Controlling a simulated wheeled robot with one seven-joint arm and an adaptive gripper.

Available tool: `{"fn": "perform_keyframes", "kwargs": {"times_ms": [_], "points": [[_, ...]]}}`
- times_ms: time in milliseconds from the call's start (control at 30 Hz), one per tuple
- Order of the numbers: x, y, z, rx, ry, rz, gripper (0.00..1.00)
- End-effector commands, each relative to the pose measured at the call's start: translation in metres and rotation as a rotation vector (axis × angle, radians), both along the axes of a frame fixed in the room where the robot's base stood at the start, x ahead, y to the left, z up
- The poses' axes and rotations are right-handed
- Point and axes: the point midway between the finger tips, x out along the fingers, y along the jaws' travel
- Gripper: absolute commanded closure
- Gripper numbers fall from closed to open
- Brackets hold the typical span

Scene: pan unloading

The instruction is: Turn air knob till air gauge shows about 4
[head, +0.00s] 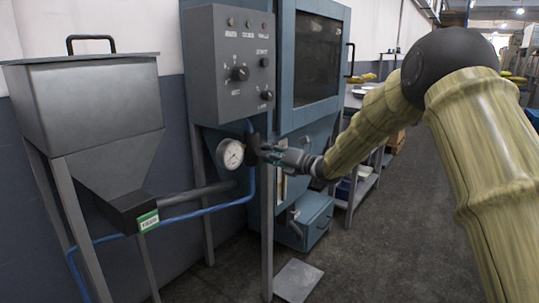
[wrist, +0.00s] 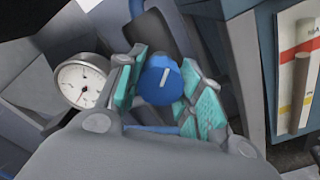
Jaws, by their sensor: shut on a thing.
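My gripper is shut on the knob. In the head view my gripper (head: 268,151) reaches in from the right, below the control box, and hides the knob. In the wrist view the needle points roughly downward; the numbers are too small to read.
A grey control box (head: 231,60) with dark knobs hangs above the gauge on a blue cabinet (head: 318,62). A grey hopper (head: 95,105) stands at the left. A blue hose (head: 205,209) runs below the gauge. A metal post (head: 267,230) stands below my gripper.

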Motion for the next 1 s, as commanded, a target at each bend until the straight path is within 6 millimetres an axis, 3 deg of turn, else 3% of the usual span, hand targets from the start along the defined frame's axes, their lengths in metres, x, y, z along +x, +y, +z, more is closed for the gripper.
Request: {"fn": "perform_keyframes", "kwargs": {"times_ms": [1000], "points": [[-0.0003,-0.0004,0.004,0.517,0.713,-0.001,0.88]]}}
